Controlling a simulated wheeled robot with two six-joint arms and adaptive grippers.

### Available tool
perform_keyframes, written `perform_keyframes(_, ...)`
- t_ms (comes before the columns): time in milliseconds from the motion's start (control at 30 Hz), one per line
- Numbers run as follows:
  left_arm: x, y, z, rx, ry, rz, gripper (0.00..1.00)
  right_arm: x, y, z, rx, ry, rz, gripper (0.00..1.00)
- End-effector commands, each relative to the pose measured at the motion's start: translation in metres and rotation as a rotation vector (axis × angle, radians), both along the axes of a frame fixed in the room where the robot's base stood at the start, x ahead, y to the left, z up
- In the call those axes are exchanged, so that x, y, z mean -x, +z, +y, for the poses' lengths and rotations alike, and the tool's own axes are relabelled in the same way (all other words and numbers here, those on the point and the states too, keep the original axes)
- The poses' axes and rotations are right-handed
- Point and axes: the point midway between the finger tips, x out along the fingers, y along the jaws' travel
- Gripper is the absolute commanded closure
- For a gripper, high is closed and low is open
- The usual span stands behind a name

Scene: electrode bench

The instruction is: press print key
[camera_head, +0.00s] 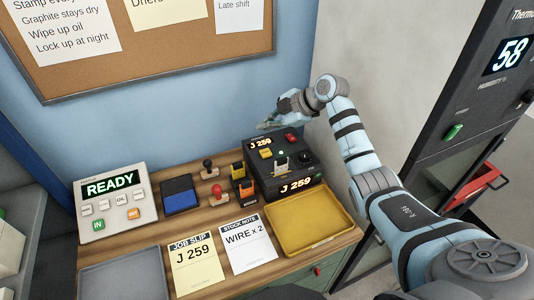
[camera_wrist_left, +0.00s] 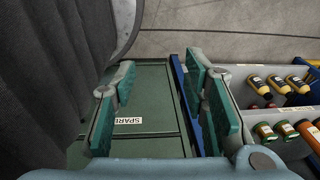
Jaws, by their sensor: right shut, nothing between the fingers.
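A black machine (camera_head: 284,165) stands at the back right of the wooden bench, with orange "J 259" readouts on its top and front. Its top carries a small yellow key, a green key, a red key (camera_head: 291,138) and a dark knob. I cannot read which key is marked print. My right gripper (camera_head: 266,126) is shut and empty, above the back left of the machine, apart from its keys. In the left wrist view my left gripper (camera_wrist_left: 160,105) is open and empty over a green surface labelled "SPARE".
A terminal (camera_head: 115,203) reading "READY", a blue pad (camera_head: 179,195), stamps (camera_head: 216,194), two paper slips, a grey tray (camera_head: 125,276) and a yellow tray (camera_head: 341,237) occupy the bench. A thermo cabinet (camera_head: 470,100) stands right. Bottles (camera_wrist_left: 277,84) show in the left wrist view.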

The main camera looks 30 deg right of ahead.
Motion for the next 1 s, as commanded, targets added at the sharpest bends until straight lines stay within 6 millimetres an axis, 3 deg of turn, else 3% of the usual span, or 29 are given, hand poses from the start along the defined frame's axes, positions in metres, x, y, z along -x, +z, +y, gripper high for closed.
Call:
perform_keyframes(300, -0.019, -0.046, 0.000, 0.000, -0.001, -0.031, 0.60, -0.001, -0.052, 0.002, -0.002, 0.002, 0.000, 1.00)
perform_keyframes(500, -0.016, -0.064, 0.000, 0.000, -0.001, -0.026, 0.60, -0.001, -0.076, 0.002, -0.001, 0.003, 0.001, 1.00)
perform_keyframes(1000, -0.012, -0.066, 0.000, 0.000, 0.000, -0.019, 0.60, -0.002, -0.081, 0.002, 0.000, 0.003, 0.000, 1.00)
